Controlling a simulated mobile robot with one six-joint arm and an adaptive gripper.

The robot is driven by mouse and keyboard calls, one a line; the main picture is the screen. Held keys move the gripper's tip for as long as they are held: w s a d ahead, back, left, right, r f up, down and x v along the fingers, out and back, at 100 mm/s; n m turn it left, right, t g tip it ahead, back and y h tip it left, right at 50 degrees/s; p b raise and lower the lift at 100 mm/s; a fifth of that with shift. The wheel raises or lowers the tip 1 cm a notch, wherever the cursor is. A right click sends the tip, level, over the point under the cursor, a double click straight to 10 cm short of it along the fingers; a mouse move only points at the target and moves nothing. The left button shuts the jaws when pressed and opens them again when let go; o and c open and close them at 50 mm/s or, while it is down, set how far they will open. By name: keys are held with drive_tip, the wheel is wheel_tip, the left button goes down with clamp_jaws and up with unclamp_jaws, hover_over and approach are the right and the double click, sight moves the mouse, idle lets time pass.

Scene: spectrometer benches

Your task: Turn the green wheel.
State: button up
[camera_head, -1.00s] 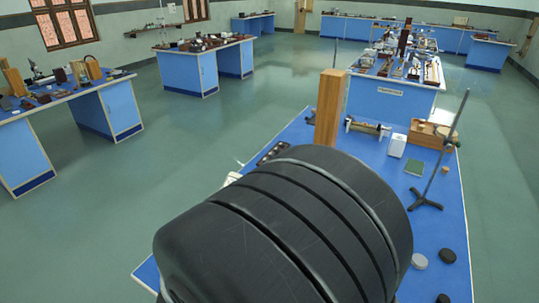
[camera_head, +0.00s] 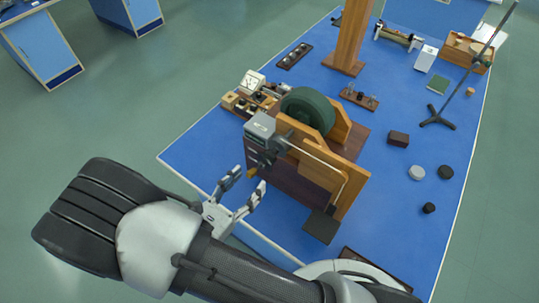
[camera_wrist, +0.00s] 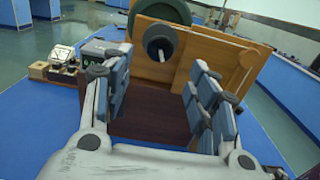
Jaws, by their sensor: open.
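The dark green wheel (camera_head: 308,110) sits upright in a wooden frame (camera_head: 335,160) on a dark wooden base on the blue bench. In the wrist view the wheel (camera_wrist: 146,68) shows at the top, partly cut off by the frame edge. A dark round knob or hub (camera_wrist: 160,42) stands out in front of the wooden frame there. My gripper (camera_head: 245,188) is open and empty, beside the near left side of the apparatus. In the wrist view its blue-padded fingers (camera_wrist: 155,100) are spread apart, with the dark base between and beyond them.
A grey box (camera_head: 262,125) is at the apparatus's left corner. Small wooden instruments (camera_head: 243,100) lie left of it. A tall wooden post (camera_head: 350,38), a stand (camera_head: 437,117) and several weights (camera_head: 416,173) are on the bench. Its near left corner is clear.

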sight(268, 160)
drive_tip(key=x, duration=1)
drive_tip(key=shift+w+d, duration=0.25)
drive_tip(key=shift+c, duration=0.6)
clamp_jaws()
